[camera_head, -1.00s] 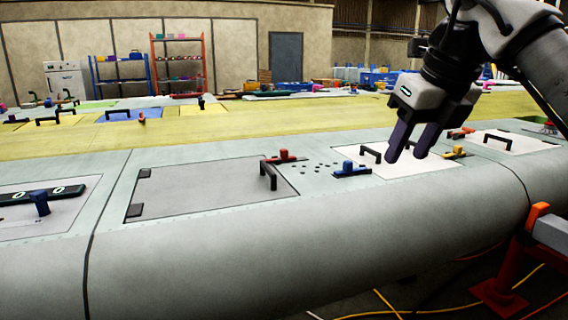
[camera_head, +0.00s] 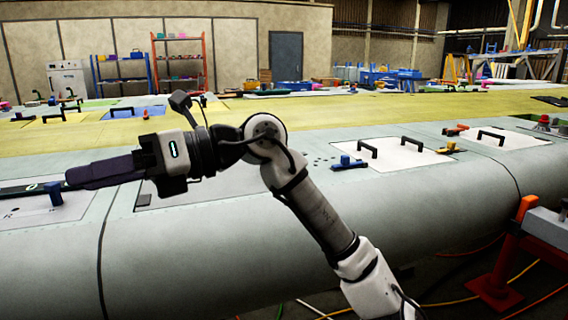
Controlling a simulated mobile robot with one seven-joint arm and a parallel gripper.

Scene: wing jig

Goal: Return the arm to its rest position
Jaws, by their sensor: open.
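My gripper (camera_head: 72,178) is at the left, held above the wing's front edge and pointing left. Its dark fingers overlap one another from this side, and nothing shows between them. My arm (camera_head: 305,202) runs from the lower right up to a bent joint and then left to the gripper. The gripper hides part of the left panel (camera_head: 30,222) and of the dark green bar (camera_head: 28,190) there. The arm covers much of the grey hatch panel (camera_head: 200,190) behind it.
The pale wing (camera_head: 440,215) spans the view. A white panel (camera_head: 395,155) with black handles has a blue clamp (camera_head: 347,163) and a yellow clamp (camera_head: 448,148) at its sides. An orange stand (camera_head: 510,262) is at the lower right. Cables lie on the floor.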

